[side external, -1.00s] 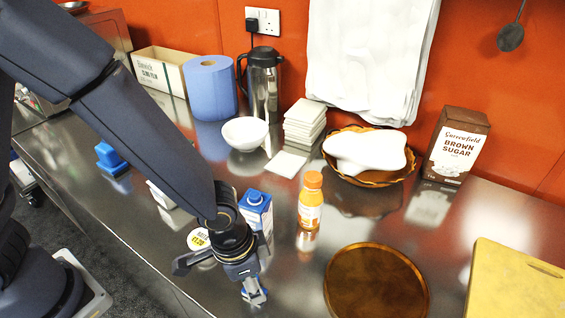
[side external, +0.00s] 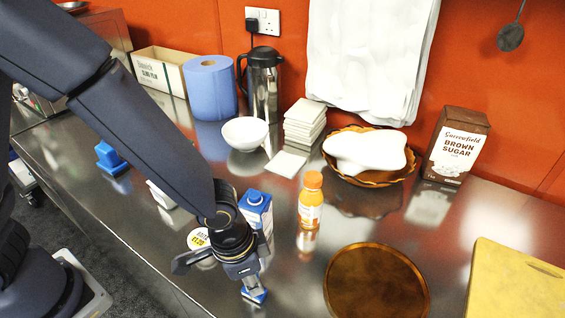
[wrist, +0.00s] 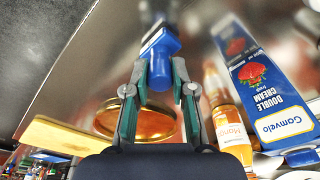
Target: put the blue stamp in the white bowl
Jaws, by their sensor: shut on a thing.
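My gripper (wrist: 160,80) is shut on a blue stamp (wrist: 159,57), which sits between the two fingertips in the wrist view. In the side external view my gripper (side external: 252,283) points down near the counter's front edge, with a little blue of the stamp (side external: 257,297) showing at its tips. I cannot tell whether the stamp touches the counter. The white bowl (side external: 245,133) stands upright farther back, in front of the steel flask, well apart from my gripper. Its visible inside looks empty.
A cream carton (side external: 257,210) stands close behind my gripper, with an orange-capped bottle (side external: 311,200) to its right. A round brown tray (side external: 376,285) lies at right. Another blue object (side external: 110,157) stands at left. White tiles (side external: 304,122) are stacked right of the bowl.

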